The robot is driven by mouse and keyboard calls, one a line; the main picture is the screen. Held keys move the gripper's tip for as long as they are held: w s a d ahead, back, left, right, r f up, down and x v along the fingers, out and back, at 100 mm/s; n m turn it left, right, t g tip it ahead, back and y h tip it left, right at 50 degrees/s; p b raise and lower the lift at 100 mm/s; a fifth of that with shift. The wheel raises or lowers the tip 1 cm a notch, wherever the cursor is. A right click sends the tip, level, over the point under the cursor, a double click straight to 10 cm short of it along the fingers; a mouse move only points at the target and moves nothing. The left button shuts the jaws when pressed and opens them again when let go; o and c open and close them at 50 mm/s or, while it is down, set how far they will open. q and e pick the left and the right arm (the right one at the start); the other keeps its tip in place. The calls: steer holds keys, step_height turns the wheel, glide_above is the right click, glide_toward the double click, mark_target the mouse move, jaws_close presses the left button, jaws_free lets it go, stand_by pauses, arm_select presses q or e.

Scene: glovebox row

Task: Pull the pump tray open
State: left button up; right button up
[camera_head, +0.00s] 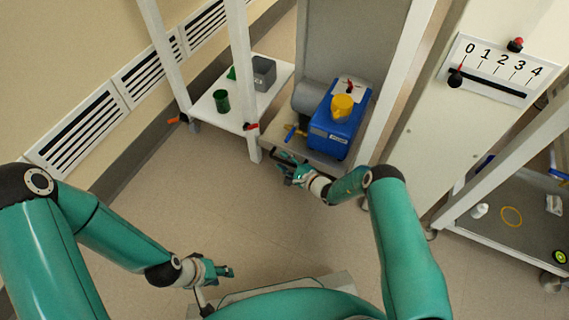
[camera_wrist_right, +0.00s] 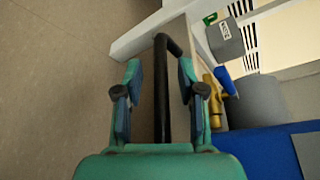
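The pump tray (camera_head: 322,163) is a low shelf under a blue pump (camera_head: 328,138), at the foot of a white frame. A black bar handle (camera_wrist_right: 162,85) shows in the right wrist view, and it is also seen in the head view (camera_head: 288,157) at the tray's front left. My right gripper (camera_wrist_right: 159,85) is open, with its fingers on either side of the bar. Gaps show between the bar and both fingers. My left gripper (camera_head: 228,271) is low over the floor, far from the tray; its finger opening is unclear.
A yellow cup-like thing (camera_head: 342,107) sits on the pump. A yellow-and-blue valve (camera_wrist_right: 213,101) is close right of the fingers in the wrist view. A white shelf (camera_head: 222,117) holds a green cup and a grey box. The floor in front is clear.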

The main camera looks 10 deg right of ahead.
jaws_close()
steer(key=shift+s+a, duration=0.1)
steer(key=shift+a, duration=0.05)
stand_by(0.4)
